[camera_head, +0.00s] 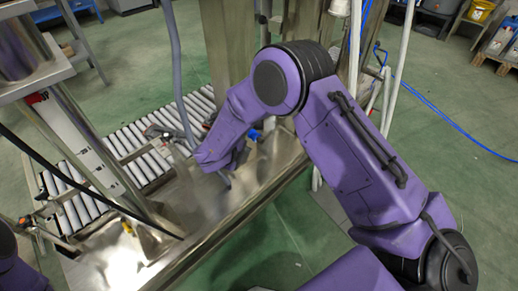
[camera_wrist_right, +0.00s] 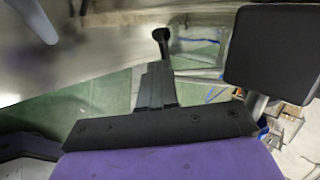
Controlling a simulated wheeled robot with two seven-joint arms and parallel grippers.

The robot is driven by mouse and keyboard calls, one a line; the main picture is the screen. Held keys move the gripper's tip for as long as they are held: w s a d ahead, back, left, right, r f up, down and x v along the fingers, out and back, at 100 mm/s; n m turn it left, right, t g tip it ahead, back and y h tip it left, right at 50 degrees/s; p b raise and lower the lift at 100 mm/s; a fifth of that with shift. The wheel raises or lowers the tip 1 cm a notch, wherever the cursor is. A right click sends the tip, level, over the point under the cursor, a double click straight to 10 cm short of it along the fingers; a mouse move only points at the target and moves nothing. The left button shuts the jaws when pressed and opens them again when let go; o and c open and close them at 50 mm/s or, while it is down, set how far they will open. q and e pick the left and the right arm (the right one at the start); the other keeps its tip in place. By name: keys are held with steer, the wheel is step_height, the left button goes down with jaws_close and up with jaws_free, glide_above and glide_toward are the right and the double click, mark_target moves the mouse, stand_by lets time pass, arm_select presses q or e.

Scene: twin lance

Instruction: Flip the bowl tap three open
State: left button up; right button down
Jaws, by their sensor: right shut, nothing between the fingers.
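My right gripper (camera_head: 226,180) is low over the shiny steel surface in the head view, largely hidden by its own wrist. In the right wrist view my right gripper (camera_wrist_right: 155,82) has its fingers together with nothing between them. A dark lever-like piece with a rounded end (camera_wrist_right: 161,36) stands just beyond the fingertips there; it may be the tap's handle, but I cannot tell for sure. I cannot tell whether the fingers touch it. In the head view no tap can be clearly made out near the gripper. My left gripper is out of view.
A roller conveyor (camera_head: 128,150) lies left of my right gripper. A steel frame stands at the left, and a steel column (camera_head: 228,40) rises behind the arm. A black block (camera_wrist_right: 270,52) fills the upper right of the wrist view. Green floor (camera_head: 440,140) is open at right.

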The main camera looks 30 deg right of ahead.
steer(key=shift+d, duration=0.15)
stand_by(0.3)
steer(key=shift+w+a, duration=0.45)
steer(key=shift+a, duration=0.2)
